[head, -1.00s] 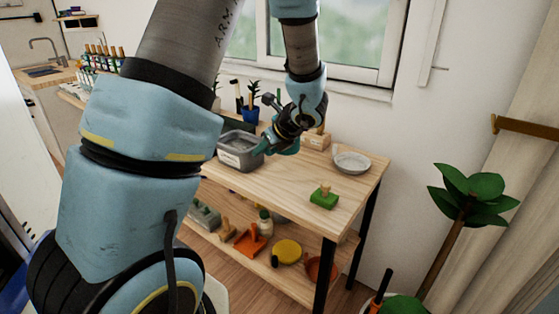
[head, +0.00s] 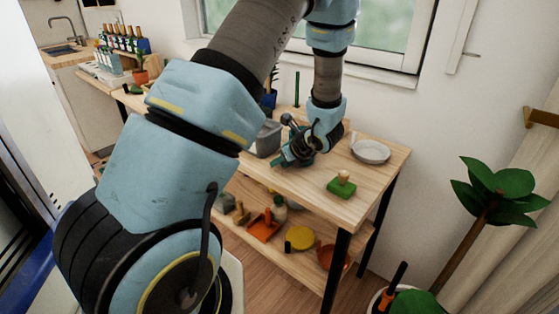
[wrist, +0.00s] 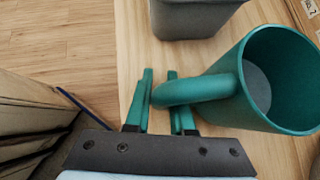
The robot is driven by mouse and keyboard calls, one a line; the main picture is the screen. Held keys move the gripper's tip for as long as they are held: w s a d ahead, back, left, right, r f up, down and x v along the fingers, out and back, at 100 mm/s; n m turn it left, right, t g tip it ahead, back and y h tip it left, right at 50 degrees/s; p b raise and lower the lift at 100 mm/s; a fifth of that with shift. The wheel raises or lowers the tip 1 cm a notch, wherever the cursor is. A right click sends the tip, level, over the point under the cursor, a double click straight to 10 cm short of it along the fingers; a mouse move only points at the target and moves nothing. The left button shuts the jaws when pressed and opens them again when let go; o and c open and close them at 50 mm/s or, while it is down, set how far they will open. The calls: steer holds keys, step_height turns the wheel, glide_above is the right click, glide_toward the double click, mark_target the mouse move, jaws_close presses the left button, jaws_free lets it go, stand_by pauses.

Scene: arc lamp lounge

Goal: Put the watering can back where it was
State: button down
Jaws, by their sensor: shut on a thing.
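The teal watering can (wrist: 285,85) is an open, round-mouthed vessel with a loop handle, at the right of the wrist view. No spout shows there. My gripper (wrist: 160,95) is shut on its handle, one finger on each side. In the head view my gripper (head: 291,157) is over the wooden workbench (head: 310,190), right of the grey bin (head: 267,140). My arm mostly hides the can there. I cannot tell whether the can touches the bench top.
The grey bin also shows close beyond the can in the wrist view (wrist: 195,18). A pale dish (head: 371,152) and a green block with a knob (head: 341,187) lie to the right. The lower shelf holds an orange dustpan (head: 263,228) and a yellow disc (head: 299,238).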

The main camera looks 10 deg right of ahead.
steer(key=shift+f, duration=0.1)
steer(key=c, duration=0.8)
jaws_free()
steer(key=shift+o, duration=0.2)
